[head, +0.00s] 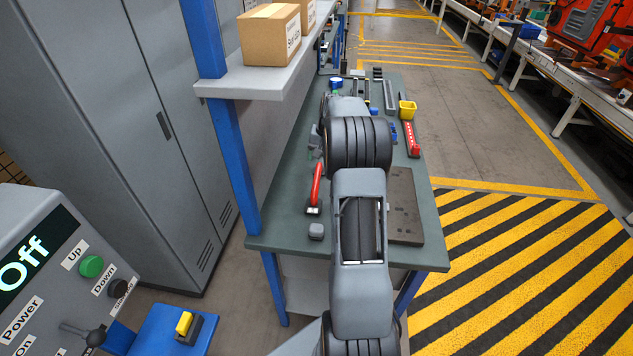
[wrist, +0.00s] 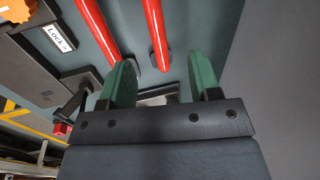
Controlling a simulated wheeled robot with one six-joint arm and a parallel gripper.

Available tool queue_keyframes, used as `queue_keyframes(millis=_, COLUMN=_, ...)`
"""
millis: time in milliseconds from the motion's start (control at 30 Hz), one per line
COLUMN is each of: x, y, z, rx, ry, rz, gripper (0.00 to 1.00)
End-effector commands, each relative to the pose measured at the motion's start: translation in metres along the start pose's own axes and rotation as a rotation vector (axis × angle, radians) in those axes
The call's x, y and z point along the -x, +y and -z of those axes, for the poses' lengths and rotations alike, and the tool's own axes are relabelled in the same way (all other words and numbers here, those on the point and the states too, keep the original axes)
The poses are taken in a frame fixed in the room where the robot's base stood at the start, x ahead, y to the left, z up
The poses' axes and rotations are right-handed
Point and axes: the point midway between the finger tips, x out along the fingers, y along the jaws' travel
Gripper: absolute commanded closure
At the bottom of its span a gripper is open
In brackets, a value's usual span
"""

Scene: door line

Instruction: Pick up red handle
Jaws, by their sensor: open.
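In the wrist view, two red bars run down from the top edge over a dark teal surface. The left red bar (wrist: 97,28) ends above the left finger. The right red bar (wrist: 156,35) ends in the picture between the two fingertips. My gripper (wrist: 162,80) has green fingertips, set wide apart with nothing between them; the bars appear beyond them. My gripper is hidden behind my arm there.
A dark plate (head: 405,205), a red part (head: 411,138) and a yellow bin (head: 407,109) lie on the bench's right side. A shelf (head: 225,88) with cardboard boxes (head: 271,35) overhangs the left. In the wrist view, an orange knob (wrist: 15,10) and a "Lock" label (wrist: 58,38) show upper left.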

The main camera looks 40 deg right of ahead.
Motion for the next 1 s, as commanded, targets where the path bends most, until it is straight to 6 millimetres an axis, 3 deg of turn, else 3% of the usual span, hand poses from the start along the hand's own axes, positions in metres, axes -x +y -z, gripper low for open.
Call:
queue_keyframes(millis=400, x=-0.068, y=0.006, z=0.005, rx=-0.017, ry=-0.007, rz=0.003, gripper=0.43)
queue_keyframes(millis=767, x=-0.093, y=0.006, z=0.005, rx=-0.016, ry=-0.007, rz=0.003, gripper=0.43)
queue_keyframes(millis=1000, x=-0.125, y=0.007, z=0.005, rx=-0.016, ry=-0.008, rz=0.002, gripper=0.43)
